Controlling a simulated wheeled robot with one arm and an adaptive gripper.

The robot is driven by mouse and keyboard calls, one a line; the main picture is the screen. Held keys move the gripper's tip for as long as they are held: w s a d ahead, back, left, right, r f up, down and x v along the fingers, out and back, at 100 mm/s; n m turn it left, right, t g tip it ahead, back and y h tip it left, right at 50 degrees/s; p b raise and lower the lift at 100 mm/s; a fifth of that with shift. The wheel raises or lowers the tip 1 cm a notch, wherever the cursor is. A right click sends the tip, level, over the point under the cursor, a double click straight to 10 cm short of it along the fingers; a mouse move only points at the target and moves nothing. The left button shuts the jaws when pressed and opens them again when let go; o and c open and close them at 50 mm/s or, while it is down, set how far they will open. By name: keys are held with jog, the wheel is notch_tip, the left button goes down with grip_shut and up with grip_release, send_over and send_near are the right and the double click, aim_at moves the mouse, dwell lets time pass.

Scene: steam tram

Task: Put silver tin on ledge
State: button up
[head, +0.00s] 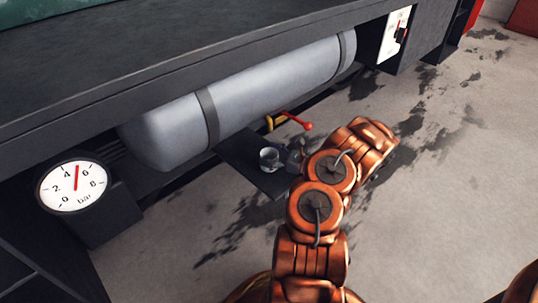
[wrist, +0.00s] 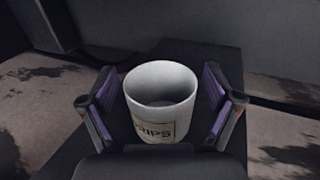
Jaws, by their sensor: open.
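The silver tin (head: 269,158) stands upright on a small dark ledge (head: 237,150) in front of the grey tank. In the wrist view the tin (wrist: 160,105) is open-topped and empty inside, with a label reading "RIPS", its first part hidden. My gripper (wrist: 166,108) is open, with one purple-padded finger on each side of the tin. A narrow gap shows between the tin and the right finger; the left finger is very close and I cannot tell whether it touches. In the head view my gripper (head: 292,158) is mostly hidden by my arm, at the tin's right.
A grey cylindrical tank (head: 260,90) lies under a dark overhanging top (head: 150,70). A red-handled valve lever (head: 293,121) sticks out just above the ledge. A pressure gauge (head: 73,187) is at the left. The stained floor (head: 450,190) at right is clear.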

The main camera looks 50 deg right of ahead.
jog(key=shift+s+d+r, duration=0.1)
jog(key=shift+s+r, duration=0.05)
jog(key=p+v, duration=0.4)
jog(key=v, duration=0.7)
jog(key=shift+s+d, duration=0.15)
jog(key=shift+s, duration=0.15)
